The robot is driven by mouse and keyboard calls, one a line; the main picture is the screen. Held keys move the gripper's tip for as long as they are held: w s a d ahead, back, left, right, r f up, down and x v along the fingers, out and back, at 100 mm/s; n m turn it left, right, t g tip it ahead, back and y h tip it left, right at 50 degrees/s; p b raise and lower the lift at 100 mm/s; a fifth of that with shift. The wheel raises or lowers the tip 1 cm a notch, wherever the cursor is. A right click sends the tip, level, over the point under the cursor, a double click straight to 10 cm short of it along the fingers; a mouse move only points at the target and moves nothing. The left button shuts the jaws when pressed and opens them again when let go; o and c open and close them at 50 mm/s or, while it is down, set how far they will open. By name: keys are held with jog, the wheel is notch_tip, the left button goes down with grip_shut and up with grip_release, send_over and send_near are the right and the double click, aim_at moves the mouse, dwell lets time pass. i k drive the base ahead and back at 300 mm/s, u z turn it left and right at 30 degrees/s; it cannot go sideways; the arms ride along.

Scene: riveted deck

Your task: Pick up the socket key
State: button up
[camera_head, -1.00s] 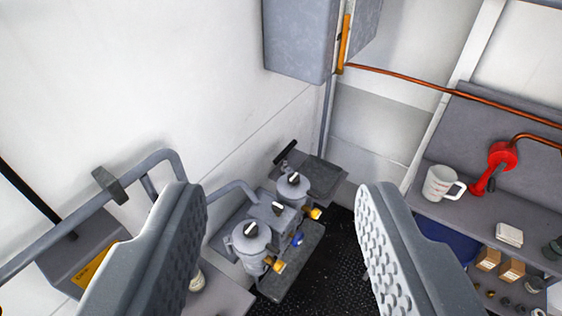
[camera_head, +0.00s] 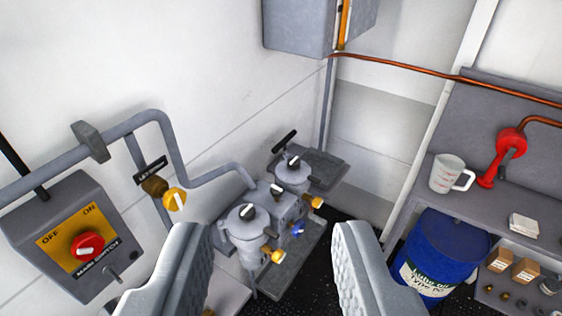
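I cannot pick out a socket key with certainty. A black T-shaped handle (camera_head: 285,141) stands behind the grey twin-filter unit (camera_head: 268,212), near the wall; it may be the key, but it is too small to tell. My gripper (camera_head: 271,232) is open and empty. Its two grey fingers show at the bottom of the view, with a wide gap between them. The filter unit appears between and beyond the fingertips, and the black handle is farther off, above the gap. The fingers hide part of the floor and the lower bench.
A main switch box (camera_head: 72,240) with a red knob and a grey pipe (camera_head: 140,120) are on the left. A blue drum (camera_head: 440,250), a white jug (camera_head: 449,174) and a red hand pump (camera_head: 503,156) are on the right. A grey cabinet (camera_head: 298,25) hangs above.

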aim_at(282, 144)
jog(key=k, duration=1.15)
jog(key=z, duration=0.45)
jog(key=i, duration=0.8)
jog(key=z, duration=0.5)
jog(key=i, duration=1.3)
jog(key=u, duration=0.55)
jog(key=i, duration=0.6)
jog(key=u, duration=0.4)
jog(key=k, duration=0.9)
jog(key=u, duration=0.15)
jog(key=i, duration=0.95)
jog(key=z, duration=0.05)
